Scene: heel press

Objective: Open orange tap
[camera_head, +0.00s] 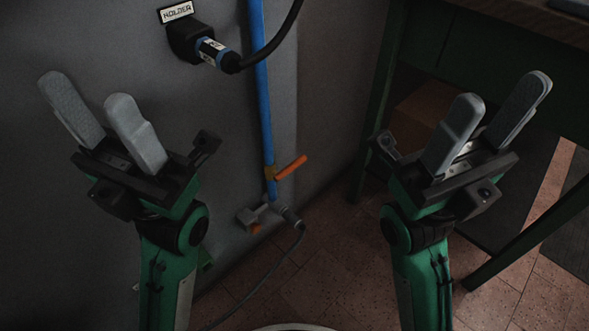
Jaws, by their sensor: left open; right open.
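The orange tap (290,167) is a small lever on a vertical blue pipe (263,95) low on the grey wall. Its handle sticks out to the right and slants slightly upward, across the pipe. My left gripper (93,95) is open and empty, to the left of the pipe and higher in the picture than the tap. My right gripper (493,106) is open and empty, to the right of the tap in front of the green table. Neither gripper touches the tap.
A black plug with a cable sits in a holder (190,38) on the wall above. Below the tap is a grey fitting (262,213) with a hose. A green table (465,55) stands at right. The space between my arms is clear.

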